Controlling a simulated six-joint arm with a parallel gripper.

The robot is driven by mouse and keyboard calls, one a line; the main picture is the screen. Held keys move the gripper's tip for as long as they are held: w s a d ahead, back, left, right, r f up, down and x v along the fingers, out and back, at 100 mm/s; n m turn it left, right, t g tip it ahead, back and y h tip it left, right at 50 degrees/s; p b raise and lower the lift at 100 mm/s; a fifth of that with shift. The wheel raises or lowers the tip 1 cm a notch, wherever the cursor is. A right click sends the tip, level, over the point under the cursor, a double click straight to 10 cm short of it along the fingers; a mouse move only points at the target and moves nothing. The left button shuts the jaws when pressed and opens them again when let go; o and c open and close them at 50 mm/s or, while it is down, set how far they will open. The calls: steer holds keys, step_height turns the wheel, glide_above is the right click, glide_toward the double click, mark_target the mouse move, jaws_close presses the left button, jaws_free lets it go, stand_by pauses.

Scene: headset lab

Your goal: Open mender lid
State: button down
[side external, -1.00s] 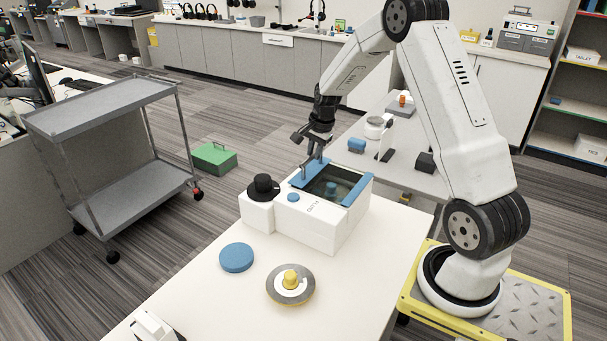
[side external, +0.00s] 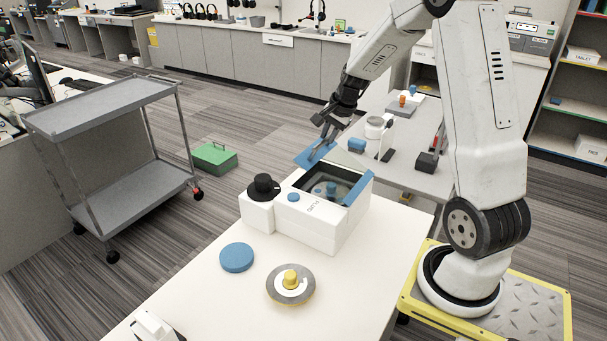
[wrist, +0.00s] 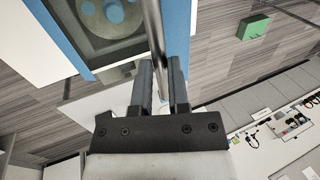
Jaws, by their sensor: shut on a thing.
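The mender is a white box (side external: 315,225) on the white table, with an opening in its top. Its blue-edged lid (side external: 316,154) juts out past the box's back edge, off part of the opening. Small blue round parts show inside. A blue strip (side external: 357,189) lies along the box's right side. My gripper (side external: 322,146) is at the lid. In the wrist view my gripper (wrist: 162,78) is shut on a metal bar handle (wrist: 154,35) that runs between the fingers. The exact grip point is partly hidden by the fingers.
A black knob (side external: 263,184) stands at the mender's left. A blue disc (side external: 237,257) and a grey disc with a yellow knob (side external: 291,284) lie in front. A side table with small devices (side external: 375,130) is behind right. A green box (side external: 214,157) is on the floor.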

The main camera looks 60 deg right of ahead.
steer(key=shift+s+r, duration=0.2)
steer(key=shift+s, duration=0.5)
steer(key=shift+s+r, duration=0.2)
steer(key=shift+s, duration=0.55)
steer(key=shift+s+r, duration=0.2)
steer(key=shift+s, duration=0.5)
steer(key=c, duration=0.6)
jaws_free()
steer(key=shift+w+r, duration=0.1)
steer(key=shift+r, duration=0.15)
steer(key=shift+v, duration=3.8)
